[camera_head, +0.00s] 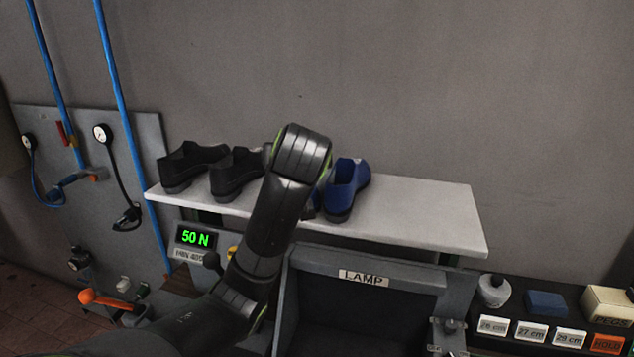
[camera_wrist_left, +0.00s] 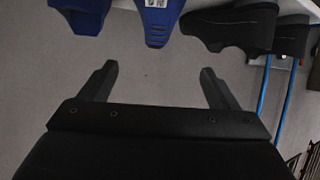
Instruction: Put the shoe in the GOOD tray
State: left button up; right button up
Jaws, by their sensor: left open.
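A blue shoe (camera_head: 347,188) stands on the pale shelf (camera_head: 420,215), right of my left arm. A second blue shoe shows only in part behind that arm. Two black shoes, one at the left (camera_head: 192,166) and one nearer the arm (camera_head: 235,172), stand on the shelf's left part. In the left wrist view the blue shoes (camera_wrist_left: 156,20) and black shoes (camera_wrist_left: 232,27) hang into the top of the picture. My left gripper (camera_wrist_left: 156,82) is open and empty, with a gap to the shoes. In the head view my arm hides its fingers. No tray marked GOOD is readable. My right gripper is not in view.
A machine marked LAMP (camera_head: 363,278) stands below the shelf. A green display (camera_head: 195,237) reads 50 N. At the lower right are size labels (camera_head: 530,331) and an orange HOLD label (camera_head: 608,344). Blue hoses and gauges (camera_head: 102,134) are at the left. The shelf's right part is clear.

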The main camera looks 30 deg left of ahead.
pick_arm(q)
jog(key=p+x, duration=0.2)
jog(key=x, duration=0.3)
jog(key=shift+a+r, duration=0.1)
jog(key=shift+a, duration=0.05)
jog(key=p+x, duration=0.2)
jog(key=x, duration=0.3)
jog(key=shift+w+a, duration=0.1)
jog(key=shift+w, duration=0.1)
jog(key=shift+w+a+f, duration=0.3)
jog(key=shift+w+f, duration=0.15)
jog(key=shift+f, duration=0.05)
jog(key=p+x, duration=0.3)
jog(key=x, duration=0.1)
jog(key=shift+w+d+f+p, duration=0.2)
jog(key=shift+w+d+p, duration=0.05)
jog(key=shift+w+p, duration=0.1)
jog(key=shift+w+a+f, duration=0.25)
jog(key=shift+w, duration=0.05)
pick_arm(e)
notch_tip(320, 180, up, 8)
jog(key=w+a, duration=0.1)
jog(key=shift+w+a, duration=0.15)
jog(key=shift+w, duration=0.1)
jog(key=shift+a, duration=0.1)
